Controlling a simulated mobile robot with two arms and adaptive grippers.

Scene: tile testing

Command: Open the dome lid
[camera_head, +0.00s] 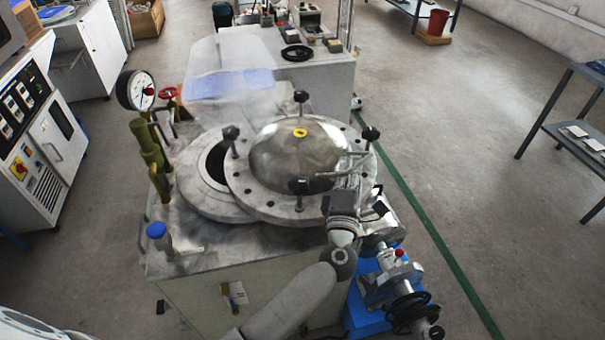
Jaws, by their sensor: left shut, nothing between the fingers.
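The dome lid (290,165) is a grey metal dome on a round flange with black knobs and a yellow spot on top. It sits to the right of the round base flange (195,201) and overlaps it, so part of the dark opening (216,165) shows at the left. My left gripper (350,180) is at the lid's right front edge, beside a metal bar handle (352,160). It is shut with nothing in it. I cannot tell whether it touches the lid or handle. My right gripper is not in view.
A pressure gauge (136,90) and green pipe (145,145) stand left of the lid. A clear shield (230,75) rises behind. A blue-capped fitting (157,231) is at the front left. A valve assembly (392,285) is at the lower right.

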